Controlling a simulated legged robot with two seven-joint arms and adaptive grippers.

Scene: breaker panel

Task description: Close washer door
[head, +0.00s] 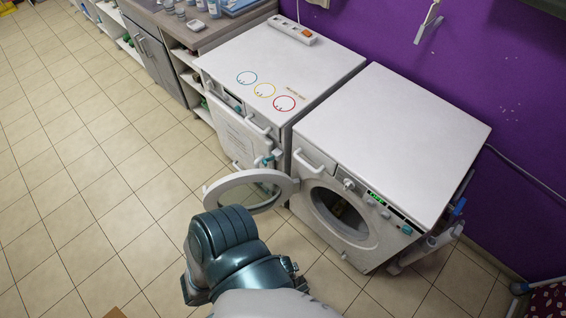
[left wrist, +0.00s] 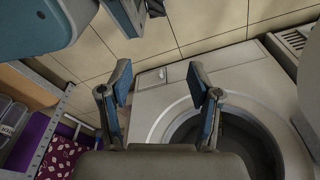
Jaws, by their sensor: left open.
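The white front-loading washer (head: 389,145) stands against the purple wall. Its round washer door (head: 213,189) is swung open to the left, and the dark drum opening (head: 341,210) shows. In the head view my teal arm comes up from the bottom, just in front of the door; the arm hides the gripper fingers there. In the left wrist view my left gripper (left wrist: 160,88) is open with nothing between its fingers. The washer's front (left wrist: 160,112) and drum opening (left wrist: 240,145) lie beyond the fingers; I cannot tell the exact gap. My right gripper is not seen.
A second white appliance (head: 320,62) with coloured circles on top stands left of the washer, with a power strip (head: 292,30) on it. A counter (head: 220,28) with shelves lies further left. The tiled floor (head: 85,170) at left is mostly clear.

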